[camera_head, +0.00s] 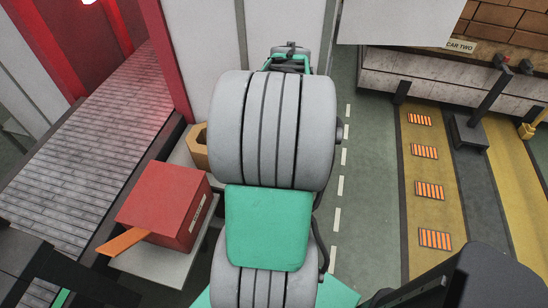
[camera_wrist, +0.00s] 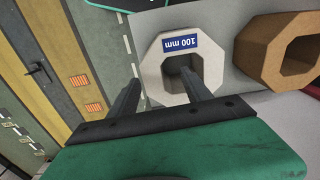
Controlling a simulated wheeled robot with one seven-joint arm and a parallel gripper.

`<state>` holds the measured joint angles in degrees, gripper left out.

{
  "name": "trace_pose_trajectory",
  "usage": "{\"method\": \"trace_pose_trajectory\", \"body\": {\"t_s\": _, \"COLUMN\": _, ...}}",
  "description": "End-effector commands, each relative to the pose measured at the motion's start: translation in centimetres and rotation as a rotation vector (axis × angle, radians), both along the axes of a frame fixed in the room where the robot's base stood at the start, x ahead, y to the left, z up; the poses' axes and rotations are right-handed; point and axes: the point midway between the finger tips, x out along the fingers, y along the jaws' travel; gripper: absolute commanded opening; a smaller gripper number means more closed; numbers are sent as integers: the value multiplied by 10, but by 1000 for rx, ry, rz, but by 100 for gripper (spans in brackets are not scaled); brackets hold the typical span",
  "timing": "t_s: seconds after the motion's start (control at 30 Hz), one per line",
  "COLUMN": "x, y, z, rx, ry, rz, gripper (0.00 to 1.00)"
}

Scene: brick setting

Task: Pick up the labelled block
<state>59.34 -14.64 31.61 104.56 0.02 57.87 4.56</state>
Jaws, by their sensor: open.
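The labelled block (camera_wrist: 152,72) is a pale octagonal ring with a dark central opening and a blue "100 mm" label (camera_wrist: 181,43). It stands on a light grey surface in the wrist view. My gripper (camera_wrist: 160,79) is open and empty, close to the block. One finger shows beside the block's left side, the other in front of its opening; I cannot tell whether either touches it. In the head view my arm hides the labelled block and the gripper's fingers.
A brown octagonal block (camera_wrist: 268,63) stands right of the labelled block; it also shows in the head view (camera_head: 198,155). A red box (camera_head: 160,200) with a small label sits on a grey stand (camera_head: 160,264). A brick-patterned belt (camera_head: 95,140) lies left. Open floor (camera_head: 370,180) lies right.

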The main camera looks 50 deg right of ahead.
Motion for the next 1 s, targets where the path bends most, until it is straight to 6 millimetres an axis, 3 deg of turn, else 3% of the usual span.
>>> {"method": "trace_pose_trajectory", "body": {"t_s": 0.1, "x": -14, "y": -12, "z": -10, "rx": 12, "ry": 7, "rz": -53, "gripper": 57}}
{"method": "trace_pose_trajectory", "body": {"t_s": 0.57, "x": -9, "y": -15, "z": -79, "rx": 12, "ry": 6, "rz": -50, "gripper": 57}}
{"method": "trace_pose_trajectory", "body": {"t_s": 0.8, "x": -8, "y": -16, "z": -83, "rx": 9, "ry": 5, "rz": -49, "gripper": 57}}
{"method": "trace_pose_trajectory", "body": {"t_s": 1.0, "x": -8, "y": -15, "z": -83, "rx": 9, "ry": 5, "rz": -48, "gripper": 42}}
